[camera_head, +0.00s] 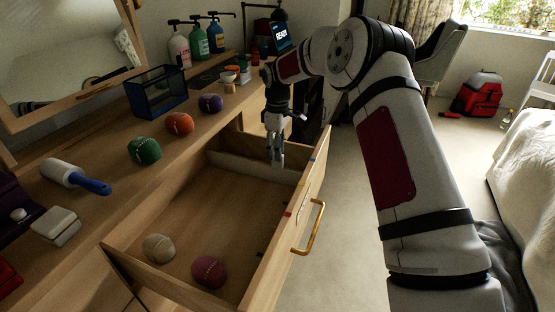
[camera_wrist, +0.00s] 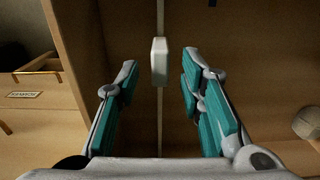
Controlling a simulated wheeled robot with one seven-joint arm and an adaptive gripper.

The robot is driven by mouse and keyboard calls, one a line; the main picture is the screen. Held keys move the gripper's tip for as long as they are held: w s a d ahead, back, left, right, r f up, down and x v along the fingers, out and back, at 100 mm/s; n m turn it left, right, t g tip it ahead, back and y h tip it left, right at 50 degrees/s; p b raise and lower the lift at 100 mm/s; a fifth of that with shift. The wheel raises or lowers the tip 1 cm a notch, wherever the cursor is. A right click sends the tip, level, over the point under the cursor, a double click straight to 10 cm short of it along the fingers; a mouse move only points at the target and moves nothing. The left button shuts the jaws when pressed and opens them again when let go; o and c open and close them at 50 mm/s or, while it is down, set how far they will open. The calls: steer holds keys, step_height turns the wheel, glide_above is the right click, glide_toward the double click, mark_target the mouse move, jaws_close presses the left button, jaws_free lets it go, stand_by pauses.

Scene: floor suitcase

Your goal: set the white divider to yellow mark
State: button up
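The white divider (camera_head: 240,166) stands across the far part of the open drawer (camera_head: 262,285). In the wrist view it is a thin pale edge (camera_wrist: 160,20) with a white block-shaped tab (camera_wrist: 159,60) on it. My gripper (camera_head: 277,160) points down over the divider near the drawer's front wall. In the wrist view my gripper (camera_wrist: 159,78) is open, with its teal-padded fingers on either side of the tab and visible gaps.
A beige ball (camera_head: 159,248) and a maroon ball (camera_head: 209,271) lie in the drawer's near part. Green (camera_head: 144,150), orange (camera_head: 179,123) and purple (camera_head: 211,103) balls sit on the tabletop. A gold handle (camera_head: 311,232) sticks out from the drawer front. The drawer's middle is clear.

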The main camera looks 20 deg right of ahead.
mark_target(278, 168)
steer(key=shift+f, duration=1.8)
jaws_close()
